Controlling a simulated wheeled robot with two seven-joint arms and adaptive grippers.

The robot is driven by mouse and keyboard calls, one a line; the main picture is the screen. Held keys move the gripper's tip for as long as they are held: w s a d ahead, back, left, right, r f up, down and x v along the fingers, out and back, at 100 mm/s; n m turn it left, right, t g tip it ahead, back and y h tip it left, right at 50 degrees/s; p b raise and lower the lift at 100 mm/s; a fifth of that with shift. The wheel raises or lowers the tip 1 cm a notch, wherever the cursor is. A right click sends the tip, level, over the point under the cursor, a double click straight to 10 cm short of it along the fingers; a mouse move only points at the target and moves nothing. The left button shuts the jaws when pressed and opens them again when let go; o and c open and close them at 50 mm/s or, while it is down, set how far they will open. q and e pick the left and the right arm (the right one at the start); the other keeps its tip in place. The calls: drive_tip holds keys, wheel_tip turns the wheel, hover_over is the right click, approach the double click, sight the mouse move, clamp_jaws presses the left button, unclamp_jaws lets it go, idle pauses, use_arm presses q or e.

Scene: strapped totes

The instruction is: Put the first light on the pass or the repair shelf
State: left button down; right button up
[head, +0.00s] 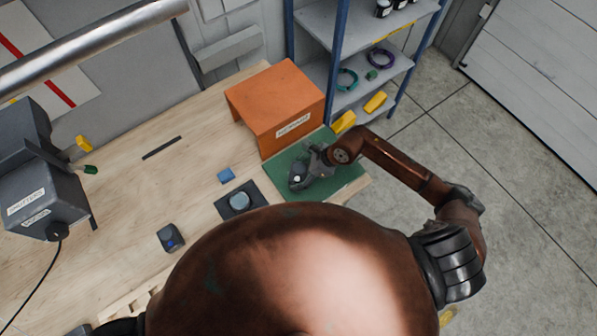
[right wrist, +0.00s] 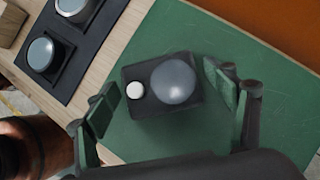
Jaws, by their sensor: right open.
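A light, a dark block with a grey dome (right wrist: 173,81) and a small white button, stands on the green mat (right wrist: 215,30) in the right wrist view. My right gripper (right wrist: 170,95) is open, with one finger on each side of the light and gaps showing between. In the head view my right gripper (head: 304,174) is over the mat and hides most of the light. The shelf unit (head: 365,62) with blue posts stands at the top; I cannot tell which shelf is pass or repair. My left gripper is not in view.
An orange box (head: 276,101) with a label stands at the mat's back edge. A grey machine (head: 45,200) stands at left.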

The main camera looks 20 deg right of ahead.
drive_tip(key=b+v, duration=0.2)
drive_tip(key=v, duration=1)
drive_tip(key=shift+b, duration=0.4)
drive_tip(key=shift+a, duration=0.1)
